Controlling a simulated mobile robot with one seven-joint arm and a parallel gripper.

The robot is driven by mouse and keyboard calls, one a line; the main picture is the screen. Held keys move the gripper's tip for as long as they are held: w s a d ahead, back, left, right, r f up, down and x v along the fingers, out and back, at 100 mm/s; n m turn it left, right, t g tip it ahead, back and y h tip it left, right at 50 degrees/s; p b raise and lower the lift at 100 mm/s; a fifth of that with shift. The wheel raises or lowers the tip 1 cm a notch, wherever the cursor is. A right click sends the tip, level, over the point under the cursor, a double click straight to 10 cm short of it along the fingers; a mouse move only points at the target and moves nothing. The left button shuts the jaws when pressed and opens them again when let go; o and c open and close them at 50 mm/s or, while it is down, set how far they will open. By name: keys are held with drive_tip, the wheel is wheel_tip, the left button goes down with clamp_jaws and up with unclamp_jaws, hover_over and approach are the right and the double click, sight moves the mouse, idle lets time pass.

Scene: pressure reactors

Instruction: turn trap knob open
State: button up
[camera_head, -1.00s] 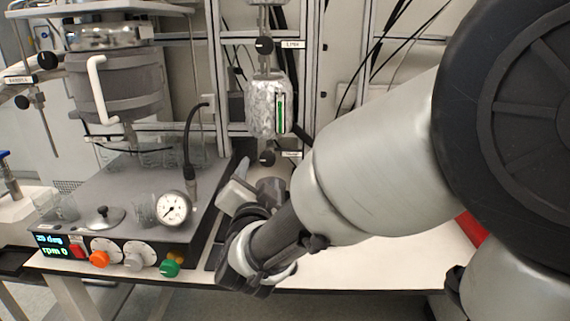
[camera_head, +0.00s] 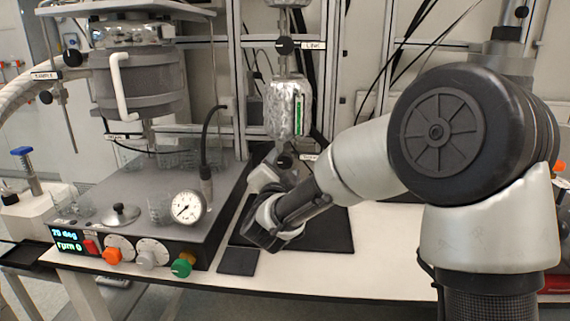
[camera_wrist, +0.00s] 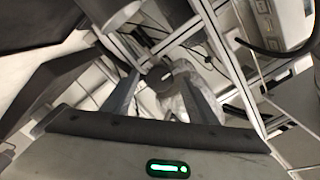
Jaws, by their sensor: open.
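The foil-wrapped trap (camera_head: 286,108) hangs upright on the metal frame at the back centre, with a green strip on its right side. A black knob (camera_head: 284,160) sits just below it, and another black knob (camera_head: 285,46) sits above it. Their small labels are too blurred to read surely. My gripper (camera_head: 265,178) is just left of and below the lower knob, partly hidden by my wrist. In the wrist view, my open gripper (camera_wrist: 162,88) has its fingers apart, with a black knob (camera_wrist: 158,76) with a white mark showing between them, beside the foil (camera_wrist: 184,92). Contact cannot be told.
A grey stirrer base (camera_head: 150,215) with coloured knobs and a display stands at the left, bearing a pressure gauge (camera_head: 188,206). A reactor vessel (camera_head: 135,80) is above it. The white bench (camera_head: 375,255) is clear at the front right. Cables hang behind.

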sight(284, 162)
drive_tip(key=shift+w, duration=1.55)
drive_tip(key=shift+c, duration=0.3)
drive_tip(key=c, duration=1)
